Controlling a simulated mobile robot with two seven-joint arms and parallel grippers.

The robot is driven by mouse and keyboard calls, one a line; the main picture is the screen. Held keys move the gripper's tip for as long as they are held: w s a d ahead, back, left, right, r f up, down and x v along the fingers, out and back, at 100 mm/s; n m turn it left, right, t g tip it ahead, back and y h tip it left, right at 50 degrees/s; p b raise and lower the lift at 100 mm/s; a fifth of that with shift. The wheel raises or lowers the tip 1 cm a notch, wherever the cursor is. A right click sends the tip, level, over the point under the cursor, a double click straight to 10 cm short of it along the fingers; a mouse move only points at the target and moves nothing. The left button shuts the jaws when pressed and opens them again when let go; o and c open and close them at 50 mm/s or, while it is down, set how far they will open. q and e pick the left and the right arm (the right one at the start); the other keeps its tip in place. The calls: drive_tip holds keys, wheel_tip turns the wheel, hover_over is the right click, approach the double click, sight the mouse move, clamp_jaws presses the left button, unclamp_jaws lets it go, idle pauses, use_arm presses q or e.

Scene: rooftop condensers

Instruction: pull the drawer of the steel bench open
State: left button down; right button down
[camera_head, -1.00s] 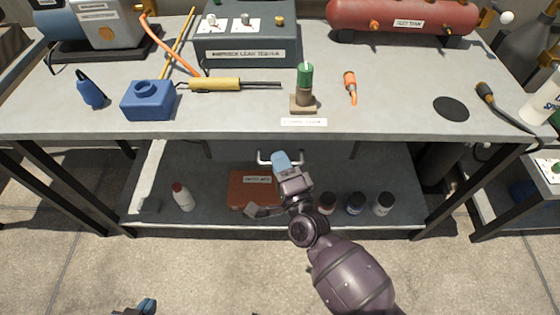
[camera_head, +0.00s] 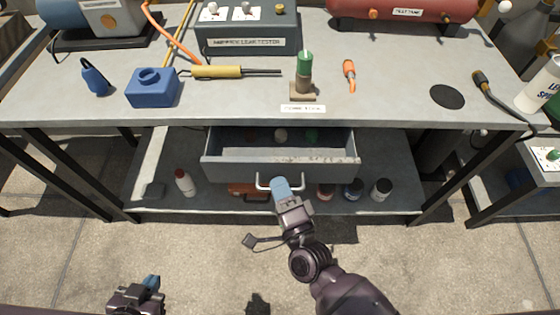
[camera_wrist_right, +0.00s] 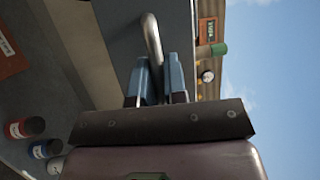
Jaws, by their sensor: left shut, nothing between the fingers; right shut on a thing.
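The grey steel bench (camera_head: 395,112) has its drawer (camera_head: 225,172) pulled well out below the worktop. Several small round items, one of them green (camera_head: 312,136), show inside the drawer. The drawer's bar handle (camera_head: 262,182) is on its front. My right gripper (camera_head: 280,186) is shut on the handle; in the right wrist view its blue fingers (camera_wrist_right: 160,80) close around the metal bar (camera_wrist_right: 151,38). My left gripper (camera_head: 150,284) is at the lower left, over the floor, away from the bench. It is shut and empty.
On the lower shelf stand a white bottle with a red cap (camera_head: 184,182) and several small jars (camera_head: 381,189). An orange-red box (camera_head: 245,189) is partly hidden under the drawer. The floor (camera_head: 190,245) before the bench is clear.

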use_arm(q)
drive_tip(key=shift+d+r+p, duration=0.1)
drive_tip(key=shift+r+p, duration=0.2)
drive_tip(key=shift+r, duration=0.15)
use_arm(e)
drive_tip(key=s, duration=1.8)
drive_tip(key=c, duration=1.2)
unclamp_jaws()
use_arm(q)
drive_tip(key=shift+s, duration=0.1)
use_arm(e)
drive_tip(key=shift+s, duration=0.15)
